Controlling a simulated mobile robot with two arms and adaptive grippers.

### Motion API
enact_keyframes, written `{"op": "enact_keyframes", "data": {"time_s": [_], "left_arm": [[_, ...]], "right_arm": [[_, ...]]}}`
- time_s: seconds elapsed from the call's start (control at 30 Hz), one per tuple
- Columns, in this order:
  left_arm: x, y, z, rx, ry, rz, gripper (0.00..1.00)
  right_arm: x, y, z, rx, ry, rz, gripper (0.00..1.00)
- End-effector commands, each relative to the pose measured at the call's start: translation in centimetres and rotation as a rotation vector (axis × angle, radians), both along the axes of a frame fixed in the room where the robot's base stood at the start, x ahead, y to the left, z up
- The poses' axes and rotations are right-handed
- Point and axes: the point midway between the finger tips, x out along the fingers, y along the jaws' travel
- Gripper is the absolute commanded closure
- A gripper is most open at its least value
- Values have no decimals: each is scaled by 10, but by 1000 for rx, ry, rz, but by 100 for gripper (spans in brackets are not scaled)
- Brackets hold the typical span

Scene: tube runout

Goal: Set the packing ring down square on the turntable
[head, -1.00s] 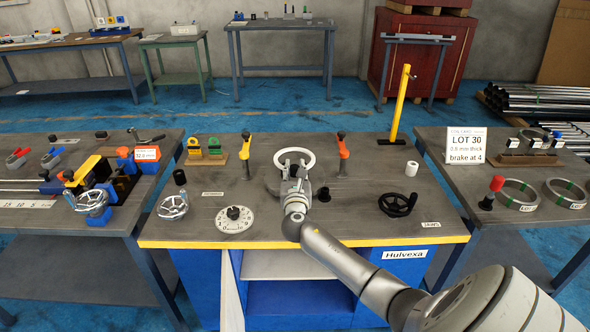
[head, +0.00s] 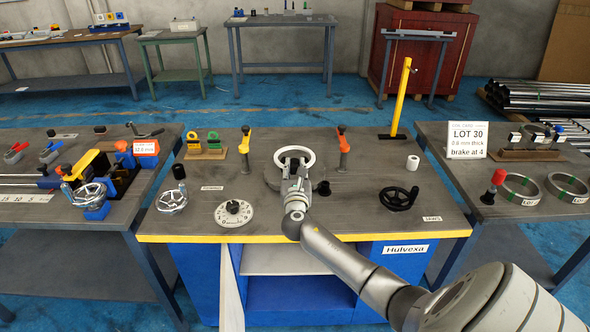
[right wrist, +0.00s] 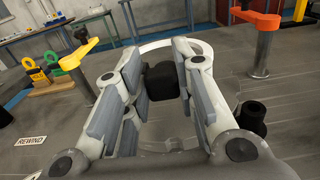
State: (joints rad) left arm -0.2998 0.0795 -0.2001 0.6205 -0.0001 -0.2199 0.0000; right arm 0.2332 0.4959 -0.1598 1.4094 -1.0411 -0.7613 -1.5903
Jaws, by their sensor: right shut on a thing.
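The white packing ring (head: 294,148) is at the middle of the bench, at the end of my right arm. My right gripper (head: 294,167) reaches over its near side. In the right wrist view, the ring (right wrist: 205,47) shows beyond and around the fingers. There, the right gripper (right wrist: 163,66) has its fingers on either side of a black block (right wrist: 163,83), closed on it; it looks like the ring's grip. My left gripper is not in view.
Orange-handled (head: 343,148) and yellow-handled (head: 246,150) posts flank the ring. A black cup (head: 323,188) stands close right of the gripper. A white dial (head: 234,213) and black handwheel (head: 398,198) are nearer the front. A yellow post (head: 400,100) stands behind.

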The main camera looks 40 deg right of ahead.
Motion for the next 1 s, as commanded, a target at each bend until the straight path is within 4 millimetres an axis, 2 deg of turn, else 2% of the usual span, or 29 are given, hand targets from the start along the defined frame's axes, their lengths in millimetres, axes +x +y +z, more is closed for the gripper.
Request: {"op": "enact_keyframes", "data": {"time_s": [0.83, 0.87, 1.0], "left_arm": [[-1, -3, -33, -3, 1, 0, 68], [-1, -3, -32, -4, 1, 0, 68], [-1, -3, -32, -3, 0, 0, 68]], "right_arm": [[0, 0, -42, -1, 0, 1, 98], [0, 0, -41, -1, -1, 1, 72], [0, 0, -41, 0, 0, 1, 54]]}}
